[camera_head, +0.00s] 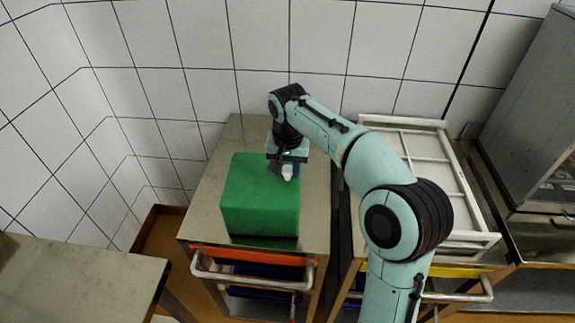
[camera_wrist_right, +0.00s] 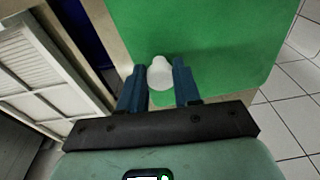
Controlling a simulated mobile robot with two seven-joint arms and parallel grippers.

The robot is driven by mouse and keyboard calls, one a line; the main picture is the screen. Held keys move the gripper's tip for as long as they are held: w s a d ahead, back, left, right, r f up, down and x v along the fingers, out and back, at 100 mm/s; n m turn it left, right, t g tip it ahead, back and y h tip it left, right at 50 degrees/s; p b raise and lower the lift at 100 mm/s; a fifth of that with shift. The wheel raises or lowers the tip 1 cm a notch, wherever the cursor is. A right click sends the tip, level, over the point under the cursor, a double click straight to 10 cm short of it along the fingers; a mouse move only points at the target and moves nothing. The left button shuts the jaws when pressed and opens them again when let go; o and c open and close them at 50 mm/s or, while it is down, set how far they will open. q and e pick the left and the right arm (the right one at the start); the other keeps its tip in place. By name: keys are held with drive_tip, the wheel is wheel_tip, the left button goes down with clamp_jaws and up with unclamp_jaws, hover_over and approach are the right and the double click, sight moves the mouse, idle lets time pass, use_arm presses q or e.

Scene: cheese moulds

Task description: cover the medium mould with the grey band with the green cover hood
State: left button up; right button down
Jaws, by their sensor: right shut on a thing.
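The green cover hood (camera_head: 258,200) is a large box-like green block over the steel top of a cart in the head view. Its green top fills much of the right wrist view (camera_wrist_right: 220,50). My right gripper (camera_head: 290,170) is at the hood's right rear part, shut on its white knob, which shows between the blue fingers (camera_wrist_right: 160,75) in the right wrist view. The medium mould with the grey band is not visible; I cannot tell whether it is under the hood. My left gripper is not in view.
The steel cart top (camera_head: 315,195) has bare strips around the hood. A white slatted frame (camera_head: 425,150) lies on the cart to the right. A steel cabinet (camera_head: 535,110) stands at the far right, and another steel surface (camera_head: 75,280) is at the lower left. Tiled walls close the back.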

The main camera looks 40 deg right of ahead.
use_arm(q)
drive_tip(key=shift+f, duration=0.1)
use_arm(e)
drive_tip(key=shift+f, duration=0.2)
drive_tip(key=c, duration=0.7)
unclamp_jaws()
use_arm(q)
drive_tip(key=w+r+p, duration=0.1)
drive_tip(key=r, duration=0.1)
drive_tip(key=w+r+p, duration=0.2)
use_arm(e)
drive_tip(key=r, duration=0.9)
drive_tip(key=s+a+r, duration=0.1)
drive_tip(key=r, duration=0.3)
drive_tip(key=shift+s+r, duration=0.1)
drive_tip(key=shift+r, duration=0.1)
